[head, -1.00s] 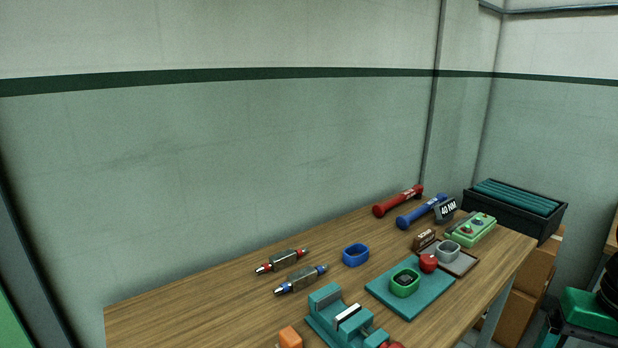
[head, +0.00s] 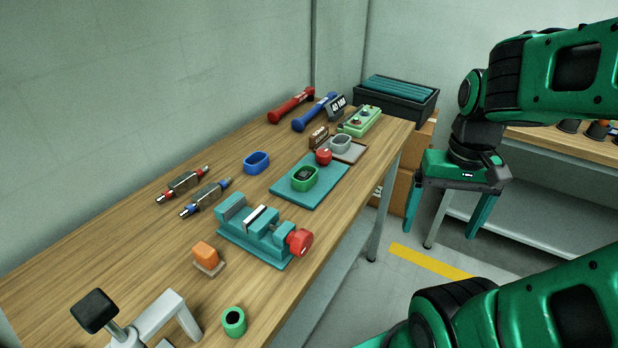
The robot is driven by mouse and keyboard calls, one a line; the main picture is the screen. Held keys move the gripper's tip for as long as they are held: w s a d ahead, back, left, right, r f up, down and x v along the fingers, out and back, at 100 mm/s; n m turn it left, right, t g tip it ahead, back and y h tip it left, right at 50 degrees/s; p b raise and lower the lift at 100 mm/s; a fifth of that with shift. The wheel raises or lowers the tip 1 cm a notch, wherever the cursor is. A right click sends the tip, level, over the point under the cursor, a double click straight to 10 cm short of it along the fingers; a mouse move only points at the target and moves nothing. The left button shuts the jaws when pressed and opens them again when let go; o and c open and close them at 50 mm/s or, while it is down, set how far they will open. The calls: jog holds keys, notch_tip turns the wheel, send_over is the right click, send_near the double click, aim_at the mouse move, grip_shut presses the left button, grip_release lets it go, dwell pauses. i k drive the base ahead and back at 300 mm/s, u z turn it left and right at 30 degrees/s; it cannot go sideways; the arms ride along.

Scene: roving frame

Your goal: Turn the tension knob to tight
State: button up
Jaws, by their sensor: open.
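I cannot tell for sure which part is the tension knob. A red round knob (head: 300,242) sits on the right end of a teal vise (head: 232,207) near the table's front edge. A smaller red knob (head: 323,156) stands by the far edge of a teal mat (head: 325,192). A green control box (head: 360,121) with small knobs on top lies at the far right end of the table. No tight mark is readable. My gripper (head: 441,232) is open and empty, fingers pointing down, to the right of the table and apart from all these things.
On the wooden table (head: 110,245) are a black-knobbed clamp (head: 94,311), an orange block (head: 205,252), green (head: 234,322) and blue (head: 256,163) rings, two screwdriver-like tools and two handled tools. A dark crate (head: 400,98) stands at the far end. Floor shows right of the table.

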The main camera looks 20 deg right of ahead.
aim_at(323, 156)
jog(key=z, duration=1.1)
jog(key=i, duration=0.6)
jog(key=u, duration=1.1)
